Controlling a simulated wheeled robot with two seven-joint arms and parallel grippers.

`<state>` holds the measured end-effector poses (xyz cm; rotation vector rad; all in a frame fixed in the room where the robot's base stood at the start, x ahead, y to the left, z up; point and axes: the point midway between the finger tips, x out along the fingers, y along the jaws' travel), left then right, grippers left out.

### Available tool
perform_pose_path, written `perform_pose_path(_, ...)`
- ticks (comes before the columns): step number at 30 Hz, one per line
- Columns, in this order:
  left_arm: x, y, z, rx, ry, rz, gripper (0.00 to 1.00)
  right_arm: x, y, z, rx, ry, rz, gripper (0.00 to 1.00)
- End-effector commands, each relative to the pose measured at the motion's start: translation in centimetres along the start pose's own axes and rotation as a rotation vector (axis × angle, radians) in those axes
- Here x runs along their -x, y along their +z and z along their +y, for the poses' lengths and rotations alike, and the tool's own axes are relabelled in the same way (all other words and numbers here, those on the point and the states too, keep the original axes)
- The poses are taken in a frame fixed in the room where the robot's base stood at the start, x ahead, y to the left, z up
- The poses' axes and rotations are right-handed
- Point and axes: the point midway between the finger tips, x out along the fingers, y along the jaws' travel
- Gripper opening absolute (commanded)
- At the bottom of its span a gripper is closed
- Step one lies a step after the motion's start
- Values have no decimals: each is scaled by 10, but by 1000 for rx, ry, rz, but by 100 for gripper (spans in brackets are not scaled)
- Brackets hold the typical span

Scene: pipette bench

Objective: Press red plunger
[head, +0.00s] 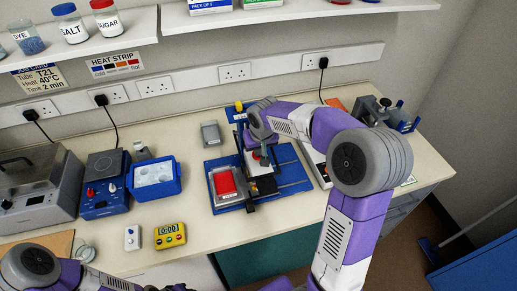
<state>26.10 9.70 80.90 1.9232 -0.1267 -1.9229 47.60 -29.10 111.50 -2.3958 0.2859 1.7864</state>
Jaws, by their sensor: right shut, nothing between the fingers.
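A blue rig (291,173) stands on the bench, with a blue base and dark upright parts. A large red block (225,183) sits on a grey block at the rig's left front. A smaller red piece (260,154) shows farther back, right by my right gripper; I cannot tell which red part is the plunger. My right gripper (258,148) is shut and empty, pointing down over the middle of the rig. Its fingertips are small and partly hidden, so contact is unclear. My left arm lies low at the bottom left; its gripper's fingers are not clearly visible.
A blue tub (155,191), a blue hotplate (104,203) and a grey machine (38,193) stand at left. A yellow timer (170,235) and a white switch box (132,237) lie in front. A shelf with jars (72,30) hangs above. Bare bench lies right of the timer.

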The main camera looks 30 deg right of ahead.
Motion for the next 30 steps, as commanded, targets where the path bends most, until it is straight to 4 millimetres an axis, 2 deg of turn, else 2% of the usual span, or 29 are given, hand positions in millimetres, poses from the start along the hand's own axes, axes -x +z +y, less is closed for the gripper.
perform_pose_path(4,-4,0,-2,0,0,0,36,-5,2,0,0,0,0,0)
perform_pose_path(11,-21,-1,-8,0,0,0,36,-25,8,0,0,1,-2,0)
perform_pose_path(21,-19,-1,-7,0,0,0,36,-26,10,0,0,2,-10,0)
perform_pose_path(26,-13,-1,-5,0,0,0,36,-18,8,0,0,1,-10,0)
perform_pose_path(30,1,0,0,0,0,0,36,4,0,-1,1,1,-3,0)
